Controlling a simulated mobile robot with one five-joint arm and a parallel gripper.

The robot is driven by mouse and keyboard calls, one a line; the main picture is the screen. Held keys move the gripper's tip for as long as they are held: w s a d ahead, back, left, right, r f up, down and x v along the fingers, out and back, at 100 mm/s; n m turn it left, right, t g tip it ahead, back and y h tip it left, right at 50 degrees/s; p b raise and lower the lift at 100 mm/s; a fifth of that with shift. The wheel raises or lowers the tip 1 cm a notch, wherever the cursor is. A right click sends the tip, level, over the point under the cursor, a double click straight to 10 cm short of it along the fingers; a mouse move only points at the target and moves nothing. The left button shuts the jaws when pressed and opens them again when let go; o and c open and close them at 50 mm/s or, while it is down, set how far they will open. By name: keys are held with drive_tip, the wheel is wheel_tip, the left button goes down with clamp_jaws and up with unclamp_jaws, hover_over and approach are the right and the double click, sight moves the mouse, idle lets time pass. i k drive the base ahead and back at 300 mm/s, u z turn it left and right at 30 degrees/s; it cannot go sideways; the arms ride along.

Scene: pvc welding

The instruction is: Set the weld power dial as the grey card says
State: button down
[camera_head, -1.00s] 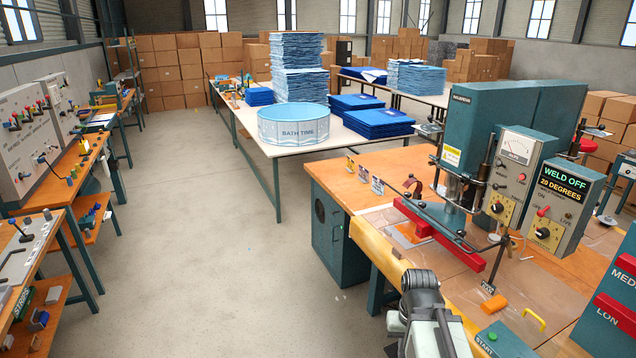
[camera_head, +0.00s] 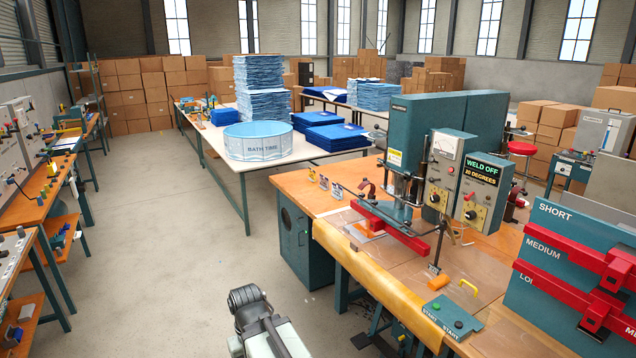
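The teal welding machine (camera_head: 410,135) stands on the wooden bench. Two control boxes hang at its front. The left box has a meter and a dial (camera_head: 434,198) on a yellowish plate. My arm shows at the bottom, well left of the dials; no gripper fingers are visible.
A START button box (camera_head: 452,321) and a teal rack (camera_head: 570,255) with red bars labelled SHORT and MEDIUM stand at the right. A white table (camera_head: 235,170) with blue stacks is behind. The floor at left is clear.

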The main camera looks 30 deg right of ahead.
sight(470, 215)
drive_tip(key=u, duration=0.3)
drive_tip(key=i, duration=1.75)
drive_tip(key=z, duration=0.6)
drive_tip(key=i, duration=1.4)
drive_tip(key=z, duration=1.2)
drive_tip(key=k, duration=0.65)
drive_tip(key=z, duration=0.05)
drive_tip(key=i, duration=0.85)
drive_tip(key=u, duration=0.15)
drive_tip(key=k, duration=0.8)
drive_tip(key=z, duration=0.25)
drive_tip(key=i, duration=0.8)
drive_tip(key=u, duration=0.15)
